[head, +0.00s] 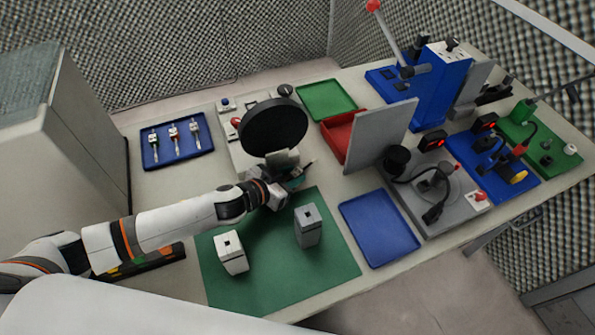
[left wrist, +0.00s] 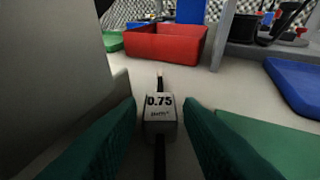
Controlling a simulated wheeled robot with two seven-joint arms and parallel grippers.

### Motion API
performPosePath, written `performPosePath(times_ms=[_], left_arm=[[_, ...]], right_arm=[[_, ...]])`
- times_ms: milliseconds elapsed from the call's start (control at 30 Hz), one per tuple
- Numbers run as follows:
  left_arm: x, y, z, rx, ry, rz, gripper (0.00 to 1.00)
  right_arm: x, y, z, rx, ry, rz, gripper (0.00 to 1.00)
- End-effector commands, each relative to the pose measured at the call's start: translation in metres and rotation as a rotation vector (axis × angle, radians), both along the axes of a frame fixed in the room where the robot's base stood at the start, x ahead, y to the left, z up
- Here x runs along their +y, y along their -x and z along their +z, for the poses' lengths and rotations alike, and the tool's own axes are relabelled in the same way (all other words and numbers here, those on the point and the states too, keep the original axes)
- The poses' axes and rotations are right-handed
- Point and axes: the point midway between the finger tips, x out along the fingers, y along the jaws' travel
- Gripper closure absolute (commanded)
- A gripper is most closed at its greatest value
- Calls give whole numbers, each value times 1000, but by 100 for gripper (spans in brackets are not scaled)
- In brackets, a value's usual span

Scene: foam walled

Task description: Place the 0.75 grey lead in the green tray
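The 0.75 grey lead (left wrist: 160,115) shows in the left wrist view as a small grey block marked 0.75 with a dark tip ahead and a black wire behind. In the head view the left gripper (head: 293,178) is low beside the machine with the black disc, and the lead is mostly hidden there. The green tray (head: 326,100) lies flat and empty at the back; its edge also shows in the left wrist view (left wrist: 113,42). My right gripper is out of view.
A red bin (head: 337,133) and an upright grey panel (head: 380,135) stand right of the black disc (head: 274,126). A blue tray (head: 160,155) with three leads lies left. An empty blue tray (head: 379,228) and two grey blocks on a green mat (head: 270,275) are in front.

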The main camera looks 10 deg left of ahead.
Motion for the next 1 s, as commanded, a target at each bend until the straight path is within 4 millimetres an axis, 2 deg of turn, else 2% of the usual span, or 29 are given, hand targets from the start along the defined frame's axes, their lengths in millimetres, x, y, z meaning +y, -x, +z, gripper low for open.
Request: performPosePath(times_ms=[267,400,467,767,1000], left_arm=[[-1,-2,-1,0,0,-1,69],[-1,-1,-1,0,0,-1,92],[-1,-1,-1,0,0,-1,100],[-1,-2,1,-1,0,0,100],[-1,-2,24,-4,1,-2,100]], right_arm=[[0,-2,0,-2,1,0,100],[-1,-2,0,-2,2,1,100],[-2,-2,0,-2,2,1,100],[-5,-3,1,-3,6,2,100],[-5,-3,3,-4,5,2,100]])
